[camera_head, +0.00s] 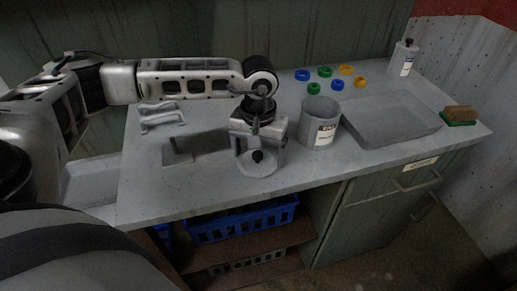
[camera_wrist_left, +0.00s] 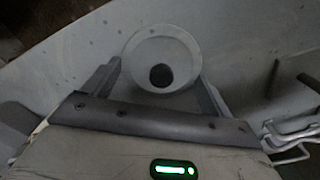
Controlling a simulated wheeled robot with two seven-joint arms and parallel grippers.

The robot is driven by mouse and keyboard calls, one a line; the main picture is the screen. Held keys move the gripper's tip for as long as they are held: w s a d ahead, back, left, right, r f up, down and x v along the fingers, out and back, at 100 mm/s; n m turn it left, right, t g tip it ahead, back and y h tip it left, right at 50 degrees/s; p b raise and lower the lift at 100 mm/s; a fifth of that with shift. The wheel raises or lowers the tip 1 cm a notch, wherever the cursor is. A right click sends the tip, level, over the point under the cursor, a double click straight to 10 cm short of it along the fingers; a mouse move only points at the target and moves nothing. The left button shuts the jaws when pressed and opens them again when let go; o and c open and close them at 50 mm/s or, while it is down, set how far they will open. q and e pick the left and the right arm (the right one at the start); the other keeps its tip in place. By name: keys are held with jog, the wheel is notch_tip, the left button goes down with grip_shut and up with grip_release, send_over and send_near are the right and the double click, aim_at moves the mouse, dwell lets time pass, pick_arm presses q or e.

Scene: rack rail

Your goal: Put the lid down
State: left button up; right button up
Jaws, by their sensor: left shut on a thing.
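The lid (camera_head: 257,168) is a pale grey disc with a black knob, low in front of my left gripper (camera_head: 259,150), near the counter's front edge. In the left wrist view the lid (camera_wrist_left: 162,45) lies between the fingers of my left gripper (camera_wrist_left: 161,80), its black knob toward the palm. The gripper is shut on the lid. I cannot tell whether the lid touches the counter. A grey open canister (camera_head: 319,122) with a label stands just right of the gripper. My right gripper is not in view.
On the counter (camera_head: 200,195) are a grey tray (camera_head: 390,137), several coloured rings (camera_head: 319,87), a white bottle (camera_head: 404,60) and a green-and-brown brush (camera_head: 460,115). A grey rack (camera_head: 161,118) and a dark plate with a peg (camera_head: 198,147) lie left of the gripper. Blue crates (camera_head: 240,226) sit below.

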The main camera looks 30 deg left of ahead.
aim_at(258, 152)
pick_arm(q)
jog(key=shift+f, duration=0.15)
jog(key=o, duration=0.6)
jog(key=shift+f+b, duration=0.1)
jog(key=shift+b, duration=0.2)
jog(key=shift+c, duration=0.2)
jog(key=shift+o, duration=1.4)
jog(key=shift+r, duration=0.25)
notch_tip(258, 152, up, 12)
jog(key=b, duration=0.1)
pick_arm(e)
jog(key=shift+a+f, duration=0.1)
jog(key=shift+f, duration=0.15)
